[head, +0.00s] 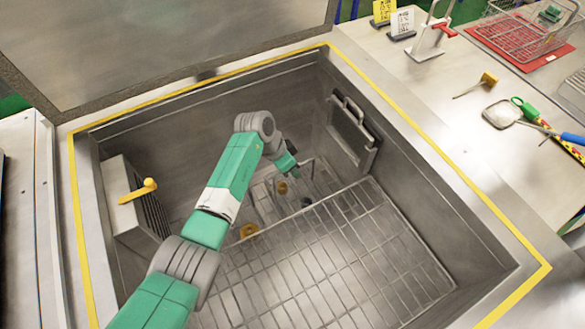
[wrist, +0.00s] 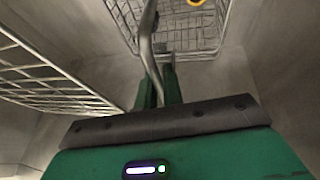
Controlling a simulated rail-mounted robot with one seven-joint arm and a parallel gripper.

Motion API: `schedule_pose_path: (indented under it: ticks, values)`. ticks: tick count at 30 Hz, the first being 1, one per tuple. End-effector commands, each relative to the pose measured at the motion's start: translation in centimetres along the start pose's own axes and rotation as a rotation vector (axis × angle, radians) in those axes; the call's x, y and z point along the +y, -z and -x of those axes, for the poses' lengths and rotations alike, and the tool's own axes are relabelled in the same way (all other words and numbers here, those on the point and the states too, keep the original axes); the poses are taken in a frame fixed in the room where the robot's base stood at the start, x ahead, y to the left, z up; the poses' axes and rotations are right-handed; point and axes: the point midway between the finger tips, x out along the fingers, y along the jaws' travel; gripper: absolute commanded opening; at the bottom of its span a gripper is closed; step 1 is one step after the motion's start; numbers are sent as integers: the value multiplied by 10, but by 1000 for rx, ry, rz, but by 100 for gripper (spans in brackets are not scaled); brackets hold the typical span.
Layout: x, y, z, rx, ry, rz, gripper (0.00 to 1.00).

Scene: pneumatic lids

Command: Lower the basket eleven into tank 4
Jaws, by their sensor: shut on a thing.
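My gripper (wrist: 160,85) is shut on the grey handle of a wire basket (wrist: 185,42) in the wrist view. In the head view my arm reaches down inside an open metal tank (head: 480,245) with a yellow-edged rim. My gripper (head: 288,168) is low in the tank near its far wall. The basket (head: 322,180) hangs below it, partly hidden by my arm. Small parts show in and around it, one of them a yellow ring (wrist: 195,2). I cannot read a number on the basket or tank, nor tell whether the basket touches the floor.
A wire rack (head: 345,262) fills the near part of the tank. A box with a yellow knob (head: 140,190) is on the left wall, a framed panel with a handle (head: 351,135) on the far right wall. The raised lid (head: 170,45) stands behind. Tools and another basket (head: 520,35) lie right.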

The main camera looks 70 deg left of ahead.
Motion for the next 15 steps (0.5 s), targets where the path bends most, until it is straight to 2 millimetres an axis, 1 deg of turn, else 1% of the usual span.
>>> schedule_pose_path:
  ticks: [6,12,13,15]
  values:
    - [-1,-1,-4,2,1,-1,0]
    - [-1,-1,-3,2,1,-1,0]
    - [-1,-1,-3,2,1,-1,10]
    - [-1,-1,-3,2,1,-1,24]
